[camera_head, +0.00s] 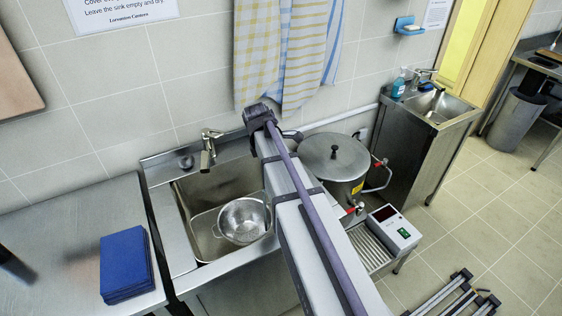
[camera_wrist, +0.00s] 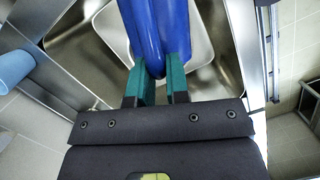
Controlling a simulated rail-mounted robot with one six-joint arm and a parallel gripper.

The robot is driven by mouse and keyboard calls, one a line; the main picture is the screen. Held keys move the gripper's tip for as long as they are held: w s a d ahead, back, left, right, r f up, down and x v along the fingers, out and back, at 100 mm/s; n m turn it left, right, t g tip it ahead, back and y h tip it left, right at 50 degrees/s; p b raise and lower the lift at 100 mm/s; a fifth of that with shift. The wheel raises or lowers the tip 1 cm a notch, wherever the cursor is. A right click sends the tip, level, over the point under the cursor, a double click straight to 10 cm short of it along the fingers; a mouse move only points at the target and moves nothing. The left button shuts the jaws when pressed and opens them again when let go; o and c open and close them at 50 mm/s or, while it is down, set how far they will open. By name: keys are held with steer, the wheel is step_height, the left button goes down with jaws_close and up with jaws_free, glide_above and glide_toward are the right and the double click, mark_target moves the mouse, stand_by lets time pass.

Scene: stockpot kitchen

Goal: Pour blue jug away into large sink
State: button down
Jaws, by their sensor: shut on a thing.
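My gripper (camera_wrist: 158,92) has teal fingers and is shut on the blue jug (camera_wrist: 150,30), seen in the wrist view. The jug's handle lies between the fingers. In the head view my arm hides both the gripper and the jug. The large sink (camera_head: 185,222) is left of my arm there, with a tap (camera_head: 208,150) at its back.
A lidded stockpot (camera_head: 333,165) stands right of my arm, near a white box with a display (camera_head: 394,230). A small sink (camera_head: 432,110) stands farther right. Blue folded cloths (camera_head: 125,262) lie on the left counter. A light blue rounded object (camera_wrist: 14,68) shows in the wrist view.

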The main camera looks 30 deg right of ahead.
steer(key=w+a+f+g+h+b, duration=0.2)
steer(key=a+h+b, duration=0.5)
steer(key=shift+w+a+f+b, duration=0.15)
steer(key=shift+w+a+b, duration=0.15)
steer(key=shift+a, duration=0.1)
stand_by(0.3)
stand_by(2.0)
